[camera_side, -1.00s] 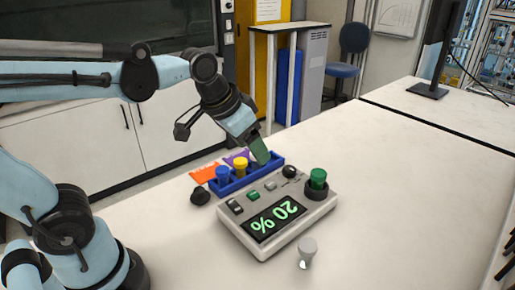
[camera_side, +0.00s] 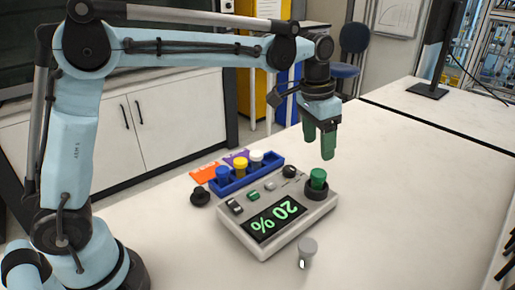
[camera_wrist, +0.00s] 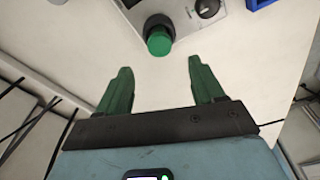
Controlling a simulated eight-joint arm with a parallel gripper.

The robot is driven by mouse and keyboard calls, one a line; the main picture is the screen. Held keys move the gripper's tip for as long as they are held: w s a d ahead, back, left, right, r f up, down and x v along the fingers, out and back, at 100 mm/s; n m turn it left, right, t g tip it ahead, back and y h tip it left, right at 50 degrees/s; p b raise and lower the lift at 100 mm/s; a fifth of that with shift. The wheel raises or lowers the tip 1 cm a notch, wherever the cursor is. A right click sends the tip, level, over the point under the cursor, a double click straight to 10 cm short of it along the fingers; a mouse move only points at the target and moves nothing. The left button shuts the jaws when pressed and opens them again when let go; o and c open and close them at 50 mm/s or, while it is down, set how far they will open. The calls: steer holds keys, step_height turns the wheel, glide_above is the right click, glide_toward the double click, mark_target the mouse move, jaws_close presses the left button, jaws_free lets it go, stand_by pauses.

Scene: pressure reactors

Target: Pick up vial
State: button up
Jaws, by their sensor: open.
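A green-capped vial (camera_side: 318,176) stands upright in the round black holder at the right corner of the reactor device (camera_side: 230,223). In the wrist view its green cap (camera_wrist: 159,42) shows just beyond the fingertips, roughly centred between them. My gripper (camera_side: 319,150) points down above the green cap, with its green fingers spread and nothing between them; it also shows in the wrist view (camera_wrist: 160,66). Blue-capped (camera_side: 223,173), yellow-capped (camera_side: 240,164) and white-capped (camera_side: 256,157) vials stand in a blue rack (camera_side: 268,173). A grey-capped vial (camera_side: 307,246) stands alone in front.
The device display reads 20 % upside down. A small black knob-like object (camera_side: 200,196) lies left of the device. Orange (camera_side: 205,171) and purple cards lie behind the rack. The white table (camera_side: 410,190) is clear to the right.

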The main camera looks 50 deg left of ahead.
mark_target(319, 172)
steer(key=f, duration=0.3)
steer(key=w+f, duration=0.1)
steer(key=f, duration=0.5)
steer(key=shift+w+d+f, duration=0.2)
steer(key=shift+d+f, duration=0.1)
steer(key=shift+f, duration=0.05)
steer(key=c, duration=1.1)
